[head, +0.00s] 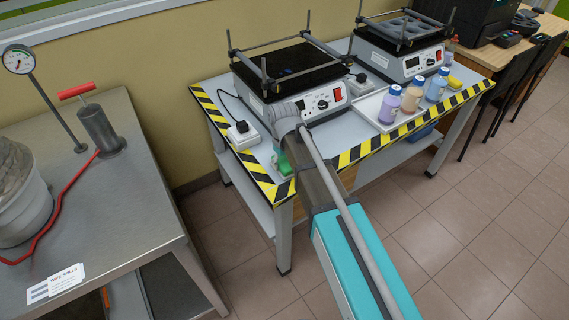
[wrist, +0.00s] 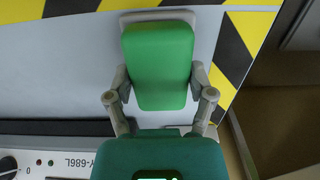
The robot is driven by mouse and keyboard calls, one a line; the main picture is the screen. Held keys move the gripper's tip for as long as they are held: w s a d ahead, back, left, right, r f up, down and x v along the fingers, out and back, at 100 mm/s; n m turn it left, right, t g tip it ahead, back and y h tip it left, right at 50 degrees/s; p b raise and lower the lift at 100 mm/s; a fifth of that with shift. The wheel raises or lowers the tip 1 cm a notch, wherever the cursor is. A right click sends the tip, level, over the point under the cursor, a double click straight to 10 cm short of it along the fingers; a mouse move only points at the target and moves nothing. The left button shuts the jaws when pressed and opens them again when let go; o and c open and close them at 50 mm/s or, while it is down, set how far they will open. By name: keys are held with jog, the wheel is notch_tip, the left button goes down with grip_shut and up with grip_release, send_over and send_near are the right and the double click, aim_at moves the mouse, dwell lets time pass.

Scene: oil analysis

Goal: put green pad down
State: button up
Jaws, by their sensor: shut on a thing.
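My gripper (wrist: 160,82) is shut on the green pad (wrist: 158,50), with one finger on each side of it. In the wrist view the pad is over the pale tabletop (wrist: 60,70), inside the yellow-and-black striped edge. A pale grey edge shows just behind the pad's far end. In the head view only a small part of the green pad (head: 284,165) shows, near the table's front left corner. My arm hides most of my gripper there. I cannot tell whether the pad touches the tabletop.
A hotplate device (head: 322,102) with a rod frame stands close behind my gripper. A white plug box (head: 243,136) is to the left. Several capped bottles (head: 412,95) stand in a tray to the right. A steel table (head: 130,190) is at far left.

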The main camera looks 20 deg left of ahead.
aim_at(284, 161)
jog(key=shift+f, duration=0.15)
jog(key=o, duration=1)
jog(key=shift+c, duration=0.2)
jog(key=shift+r, duration=0.25)
notch_tip(284, 161, up, 12)
jog(key=p, duration=1.2)
jog(key=shift+f, duration=0.1)
jog(key=s+d+m, duration=0.3)
jog(key=d+m, duration=0.2)
jog(key=d, duration=1.3)
jog(key=s+d+m, duration=0.2)
jog(key=d+m, duration=0.3)
jog(key=d, duration=1.4)
jog(key=shift+s, duration=0.4)
